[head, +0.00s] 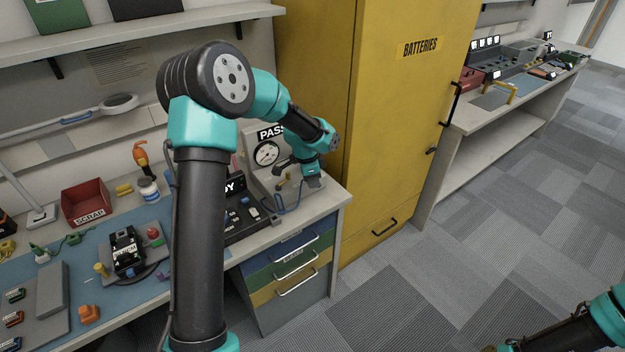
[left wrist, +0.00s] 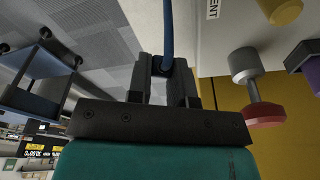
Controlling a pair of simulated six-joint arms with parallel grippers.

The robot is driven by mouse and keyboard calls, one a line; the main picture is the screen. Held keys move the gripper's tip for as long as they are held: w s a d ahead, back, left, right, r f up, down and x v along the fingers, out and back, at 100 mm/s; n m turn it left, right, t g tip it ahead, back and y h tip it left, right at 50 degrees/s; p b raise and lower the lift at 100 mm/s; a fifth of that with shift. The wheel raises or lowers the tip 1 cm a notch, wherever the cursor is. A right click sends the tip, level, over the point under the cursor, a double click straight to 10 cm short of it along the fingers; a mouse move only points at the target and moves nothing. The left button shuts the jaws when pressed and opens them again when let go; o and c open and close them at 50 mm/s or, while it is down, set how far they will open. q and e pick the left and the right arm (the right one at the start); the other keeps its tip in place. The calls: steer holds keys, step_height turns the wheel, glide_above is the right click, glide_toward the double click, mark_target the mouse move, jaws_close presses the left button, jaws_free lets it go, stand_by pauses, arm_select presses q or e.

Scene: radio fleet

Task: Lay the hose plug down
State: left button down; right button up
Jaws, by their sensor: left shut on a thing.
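My left gripper (head: 313,181) is over the right end of the workbench, in front of the grey test stand with the round gauge (head: 267,153). In the left wrist view its two dark fingers (left wrist: 166,84) are shut on the hose plug (left wrist: 163,66), a small dark end piece. A blue hose (left wrist: 168,25) runs from it; in the head view the hose (head: 290,209) loops down near the bench top. The fingers hide most of the plug. I cannot tell whether the plug touches the bench. Only part of my right arm shows, at the lower right.
A red knob (left wrist: 266,114) and a yellow knob (left wrist: 285,11) are close beside the left gripper. A tall yellow battery cabinet (head: 395,100) stands right of the bench. A red scrap bin (head: 87,203) and a black radio (head: 127,250) are farther left. Drawers (head: 290,265) are below.

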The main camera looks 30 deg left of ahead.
arm_select(q)
steer(key=shift+f, duration=3.45)
steer(key=c, duration=0.9)
jaws_free()
steer(key=shift+c, duration=0.2)
steer(key=shift+r, duration=0.15)
